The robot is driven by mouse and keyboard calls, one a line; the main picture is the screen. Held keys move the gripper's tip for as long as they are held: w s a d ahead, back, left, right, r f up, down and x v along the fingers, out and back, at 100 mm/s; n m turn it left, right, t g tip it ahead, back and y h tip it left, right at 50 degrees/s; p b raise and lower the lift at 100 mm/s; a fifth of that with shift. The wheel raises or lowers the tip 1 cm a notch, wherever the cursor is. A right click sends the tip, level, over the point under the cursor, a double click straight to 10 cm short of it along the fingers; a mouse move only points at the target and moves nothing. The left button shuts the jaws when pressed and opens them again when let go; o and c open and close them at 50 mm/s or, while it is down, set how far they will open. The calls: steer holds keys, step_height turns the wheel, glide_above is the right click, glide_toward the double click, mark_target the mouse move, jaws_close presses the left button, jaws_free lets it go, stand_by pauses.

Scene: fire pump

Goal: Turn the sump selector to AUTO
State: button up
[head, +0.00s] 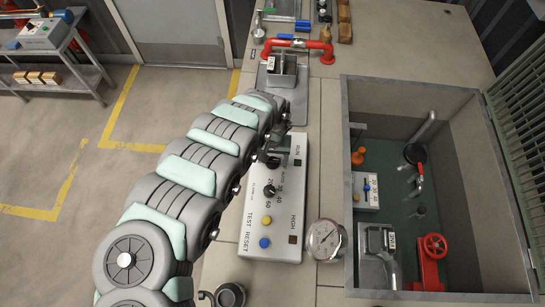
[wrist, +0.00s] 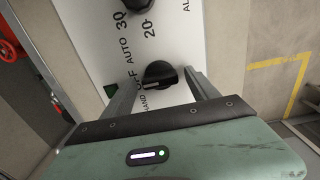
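The sump selector is a black knob (wrist: 160,75) on a pale panel in the wrist view. The labels HAND, OFF and AUTO (wrist: 127,46) run along its left side, with HAND partly hidden by a finger. I cannot tell for sure which label the knob points to. My gripper (wrist: 162,82) is open, with one finger on each side of the knob and a gap showing at both sides.
A second black knob, the numbered dial (head: 268,190), sits close by on the panel. Yellow (head: 266,219) and blue (head: 264,242) buttons are lower down. A round gauge (head: 324,240) stands right of the panel, beside an open pit (head: 346,180). A red pipe (head: 325,47) lies beyond.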

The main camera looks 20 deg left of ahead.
steer(key=c, duration=1.3)
steer(key=shift+o, duration=0.2)
steer(key=shift+m+p, duration=0.4)
steer(key=shift+r+m+p, duration=0.1)
steer(key=shift+m+p, duration=0.7)
steer(key=shift+m, duration=0.2)
steer(key=m+p, duration=0.1)
steer(key=m, duration=0.1)
steer(key=shift+m, duration=0.4)
steer(key=m+p, duration=0.2)
steer(key=m, duration=0.1)
steer(key=shift+m+p, duration=0.35)
steer(key=shift+m, duration=1.35)
